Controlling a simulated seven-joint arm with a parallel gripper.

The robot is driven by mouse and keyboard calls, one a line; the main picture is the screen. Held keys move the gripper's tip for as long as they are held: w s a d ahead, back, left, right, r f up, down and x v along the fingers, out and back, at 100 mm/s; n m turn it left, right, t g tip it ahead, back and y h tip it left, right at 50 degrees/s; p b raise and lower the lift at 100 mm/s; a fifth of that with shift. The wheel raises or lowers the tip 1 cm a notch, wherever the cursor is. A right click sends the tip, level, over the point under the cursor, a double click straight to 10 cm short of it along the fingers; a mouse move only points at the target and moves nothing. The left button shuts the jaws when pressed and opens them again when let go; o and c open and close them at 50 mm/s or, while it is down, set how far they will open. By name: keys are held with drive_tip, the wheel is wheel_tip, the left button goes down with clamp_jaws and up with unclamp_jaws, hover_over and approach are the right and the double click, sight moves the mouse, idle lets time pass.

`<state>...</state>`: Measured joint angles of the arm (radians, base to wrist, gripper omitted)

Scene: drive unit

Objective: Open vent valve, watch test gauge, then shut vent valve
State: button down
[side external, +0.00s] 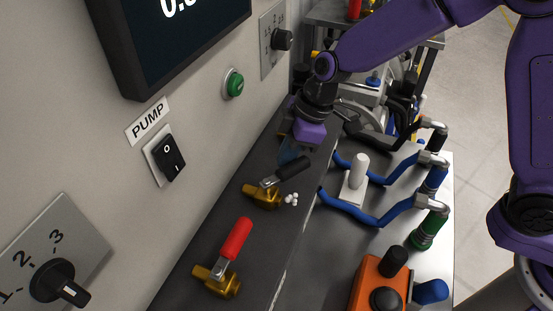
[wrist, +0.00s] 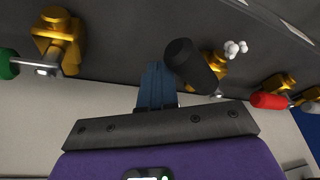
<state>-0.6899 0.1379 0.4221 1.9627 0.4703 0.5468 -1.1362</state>
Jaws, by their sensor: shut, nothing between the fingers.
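A brass valve (side external: 262,196) with a black lever (side external: 292,168) sits on the dark ledge; small white puffs (side external: 291,199) show beside its body. No label shows to name it as the vent valve. In the wrist view, its black lever (wrist: 190,66) reaches close beside my fingertips, and white puffs (wrist: 235,47) show behind it. My gripper (side external: 291,153) is shut and empty at the lever's free end; its blue fingers also show in the wrist view (wrist: 156,82). I cannot tell whether they touch the lever. A dark digital display (side external: 185,35), cut off at the top, shows "0."; I cannot tell if it is the test gauge.
A red-levered valve (side external: 232,242) sits nearer on the ledge. A green-levered valve (wrist: 55,45) shows in the wrist view. The wall carries a PUMP switch (side external: 165,157), a green button (side external: 234,83) and knobs. Blue-handled tools (side external: 365,208) and an orange box (side external: 382,283) lie right.

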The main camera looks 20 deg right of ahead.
sight(303, 158)
drive_tip(key=shift+s+d, duration=0.4)
drive_tip(key=shift+s, duration=0.25)
drive_tip(key=shift+s+d, duration=0.4)
drive_tip(key=shift+s, duration=0.55)
drive_tip(key=shift+w, duration=0.8)
drive_tip(key=shift+a+v, duration=0.15)
drive_tip(key=shift+v, duration=1.15)
drive_tip(key=shift+a+v, duration=0.2)
drive_tip(key=shift+v, duration=1.1)
drive_tip(key=shift+a+v, duration=0.15)
drive_tip(key=shift+v, duration=1.15)
drive_tip(key=shift+w+r, duration=0.1)
drive_tip(key=shift+r, duration=0.1)
drive_tip(key=shift+d, duration=0.1)
